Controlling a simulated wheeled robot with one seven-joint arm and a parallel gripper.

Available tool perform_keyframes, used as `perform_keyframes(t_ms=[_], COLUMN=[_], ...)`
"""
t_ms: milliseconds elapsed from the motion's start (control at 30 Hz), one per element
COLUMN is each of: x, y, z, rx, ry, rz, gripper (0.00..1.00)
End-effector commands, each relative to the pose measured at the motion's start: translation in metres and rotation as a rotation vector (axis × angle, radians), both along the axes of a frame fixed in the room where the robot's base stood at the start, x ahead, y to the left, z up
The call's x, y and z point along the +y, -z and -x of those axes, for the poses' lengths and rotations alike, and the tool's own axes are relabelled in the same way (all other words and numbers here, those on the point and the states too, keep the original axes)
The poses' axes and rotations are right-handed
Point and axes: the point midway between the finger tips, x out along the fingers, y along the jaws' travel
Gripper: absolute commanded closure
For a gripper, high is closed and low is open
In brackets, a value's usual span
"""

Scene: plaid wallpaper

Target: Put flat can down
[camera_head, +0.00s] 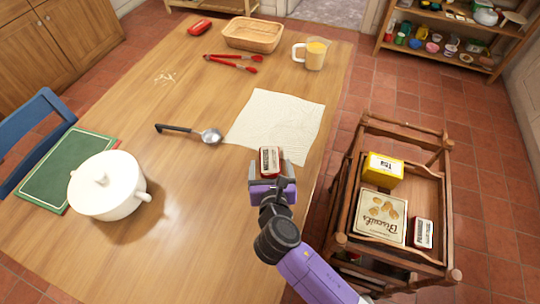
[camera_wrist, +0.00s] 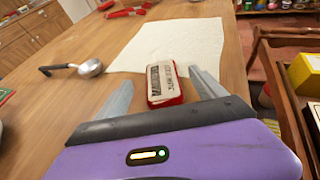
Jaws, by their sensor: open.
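A flat can (camera_head: 270,160), red with a pale label, lies on the wooden table (camera_head: 190,240) by the near edge of a white cloth. In the wrist view the flat can (camera_wrist: 163,84) sits between my gripper's two spread fingers, with gaps on both sides. My gripper (camera_head: 270,172) is open, low over the table around the can. My gripper (camera_wrist: 160,92) also shows in the wrist view with its purple body in front. The can's underside is hidden.
A white cloth (camera_head: 275,120) and a ladle (camera_head: 210,135) lie close by. A white pot (camera_head: 107,187) stands at left. A wooden cart (camera_head: 432,180) at right holds a yellow box (camera_head: 382,170), a biscuit box (camera_head: 380,217) and another flat can (camera_head: 423,234). Bare table lies left of my gripper.

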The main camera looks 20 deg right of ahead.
Motion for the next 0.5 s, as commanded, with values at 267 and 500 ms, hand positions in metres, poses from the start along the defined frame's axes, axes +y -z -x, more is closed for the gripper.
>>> perform_keyframes(t_ms=[267, 500], x=[0.013, 0.015], y=[-0.015, -0.017], z=[0.033, 0.038], rx=[0.000, 0.000], ry=[0.001, 0.000], rz=[-0.001, -0.001], gripper=[0.20, 0.20])
